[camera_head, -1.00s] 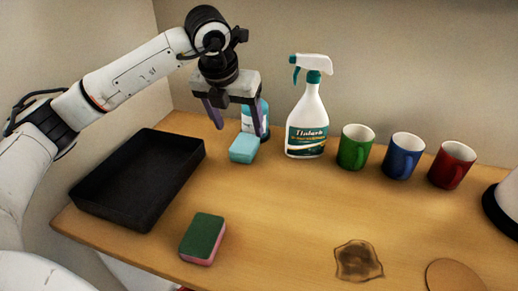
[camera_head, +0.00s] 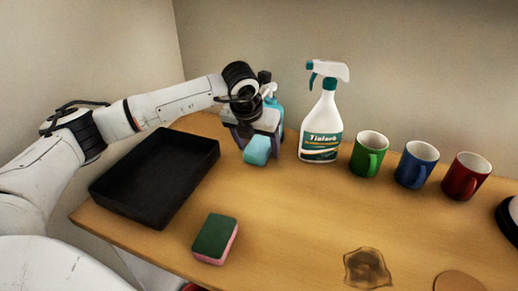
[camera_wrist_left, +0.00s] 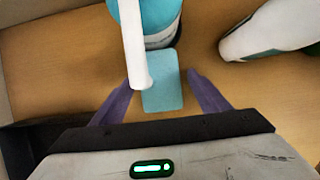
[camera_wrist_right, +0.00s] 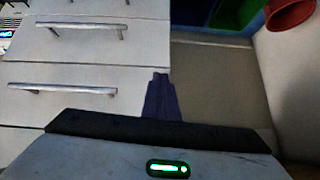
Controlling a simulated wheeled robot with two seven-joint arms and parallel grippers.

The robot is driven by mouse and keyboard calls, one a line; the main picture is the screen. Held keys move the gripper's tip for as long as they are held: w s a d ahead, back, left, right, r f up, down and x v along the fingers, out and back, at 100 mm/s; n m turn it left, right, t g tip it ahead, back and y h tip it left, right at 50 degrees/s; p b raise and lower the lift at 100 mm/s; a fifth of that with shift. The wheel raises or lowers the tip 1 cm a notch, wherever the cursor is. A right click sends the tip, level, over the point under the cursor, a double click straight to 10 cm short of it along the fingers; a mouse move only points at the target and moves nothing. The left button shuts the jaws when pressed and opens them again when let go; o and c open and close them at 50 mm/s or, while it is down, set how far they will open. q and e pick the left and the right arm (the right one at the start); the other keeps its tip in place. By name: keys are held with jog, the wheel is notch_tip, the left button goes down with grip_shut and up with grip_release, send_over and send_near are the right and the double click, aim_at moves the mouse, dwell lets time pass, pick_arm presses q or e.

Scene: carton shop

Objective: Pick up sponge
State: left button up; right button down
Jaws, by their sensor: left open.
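A light blue sponge (camera_head: 257,151) lies on the table below my left gripper (camera_head: 257,148). In the left wrist view the light blue sponge (camera_wrist_left: 163,93) shows between the two spread purple fingers of the left gripper (camera_wrist_left: 160,84), with a gap on each side. The left gripper is open and holds nothing. A second sponge, green on top and pink below (camera_head: 215,238), lies near the front edge, apart from the gripper. My right gripper (camera_wrist_right: 162,78) is in the right wrist view only, its fingers together and empty, facing drawer fronts.
A blue bottle (camera_wrist_left: 160,18) stands close behind the light blue sponge. A white spray bottle (camera_head: 322,128) stands to its right, then green (camera_head: 368,155), blue (camera_head: 415,165) and red (camera_head: 465,177) mugs. A black tray (camera_head: 150,215) is at left. A brown stain (camera_head: 366,268) lies front right.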

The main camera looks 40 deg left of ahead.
pick_arm(q)
jog(key=c, duration=1.2)
jog(key=shift+r, duration=0.15)
